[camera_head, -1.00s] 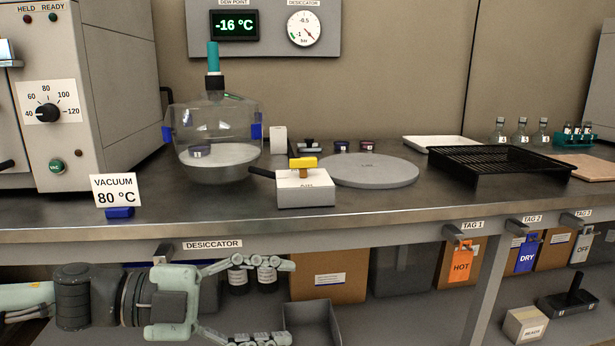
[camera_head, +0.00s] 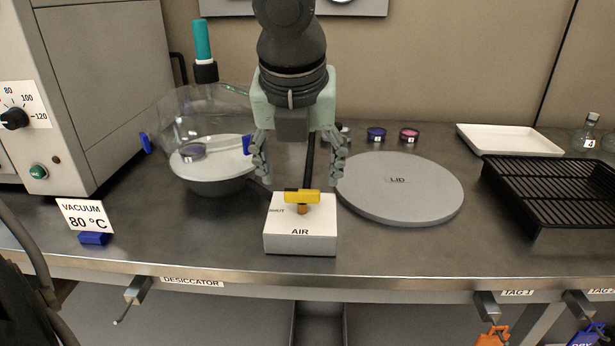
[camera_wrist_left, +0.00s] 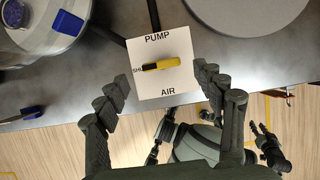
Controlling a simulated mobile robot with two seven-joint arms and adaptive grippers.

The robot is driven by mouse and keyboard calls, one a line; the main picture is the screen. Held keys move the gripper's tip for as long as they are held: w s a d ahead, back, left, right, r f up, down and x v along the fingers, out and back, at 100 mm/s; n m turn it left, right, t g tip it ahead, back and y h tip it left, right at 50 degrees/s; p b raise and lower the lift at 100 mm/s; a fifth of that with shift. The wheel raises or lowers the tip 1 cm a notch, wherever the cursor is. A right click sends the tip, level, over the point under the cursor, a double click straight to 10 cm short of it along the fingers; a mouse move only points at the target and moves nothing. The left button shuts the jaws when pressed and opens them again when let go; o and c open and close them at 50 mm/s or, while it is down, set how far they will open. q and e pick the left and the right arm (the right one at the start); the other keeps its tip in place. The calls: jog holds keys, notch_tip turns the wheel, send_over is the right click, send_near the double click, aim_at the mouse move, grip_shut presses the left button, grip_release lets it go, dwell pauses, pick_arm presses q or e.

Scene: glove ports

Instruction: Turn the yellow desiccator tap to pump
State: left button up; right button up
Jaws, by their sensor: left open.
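The yellow tap handle (camera_head: 302,196) sits on top of a white valve block (camera_head: 300,241) labelled AIR on its front. In the left wrist view the handle (camera_wrist_left: 160,65) lies crosswise, its dark end at the partly hidden SHUT mark on the left. PUMP is printed on the far side, AIR on the near side. My left gripper (camera_head: 300,172) is open and points down above and just behind the block. In its wrist view its fingers (camera_wrist_left: 158,82) stand apart on either side of the handle, not touching it. My right gripper cannot be made out clearly.
The glass desiccator (camera_head: 205,125) stands left of the block, its hose behind the tap. A grey lid disc (camera_head: 400,187) lies close to the right. A black rack (camera_head: 550,185) and white tray (camera_head: 508,139) are farther right. A VACUUM sign (camera_head: 84,216) stands front left.

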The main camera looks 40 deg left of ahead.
aim_at(302, 191)
pick_arm(q)
jog(key=shift+x, duration=2)
jog(key=c, duration=1.2)
